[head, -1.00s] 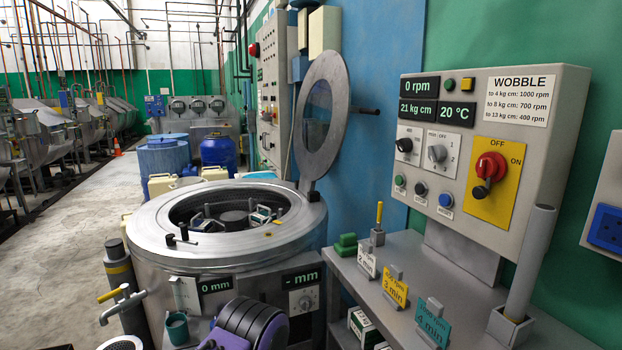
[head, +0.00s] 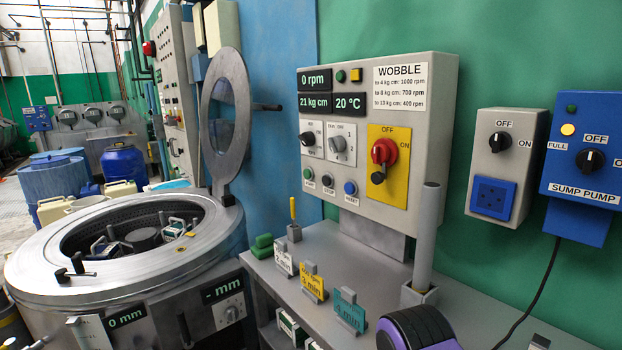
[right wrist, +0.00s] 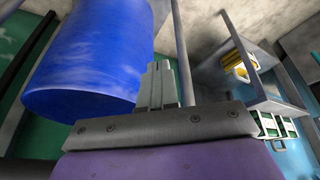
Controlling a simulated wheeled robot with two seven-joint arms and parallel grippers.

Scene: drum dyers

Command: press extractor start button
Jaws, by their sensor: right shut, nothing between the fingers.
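The control panel (head: 435,100) stands at the back of the bench. Its lower left has a green button (head: 308,173), a dark button (head: 327,180) and a blue button (head: 350,188), with labels too small to read surely. The display (head: 312,79) shows 0 rpm. The extractor (head: 40,275) stands left with its round lid (head: 226,125) raised. My right gripper (right wrist: 160,83) is shut and empty in the right wrist view, with a blue drum beyond it. In the head view only a black and purple part of my arm shows at the bottom. My left gripper is not in view.
The grey bench (head: 350,270) carries a yellow tag (head: 313,283), a teal tag (head: 349,310) and an upright grey tube (head: 426,240). A switch box (head: 505,165) and the sump pump box (head: 585,150) hang on the right wall. The blue drum (right wrist: 90,60) fills the wrist view's upper left.

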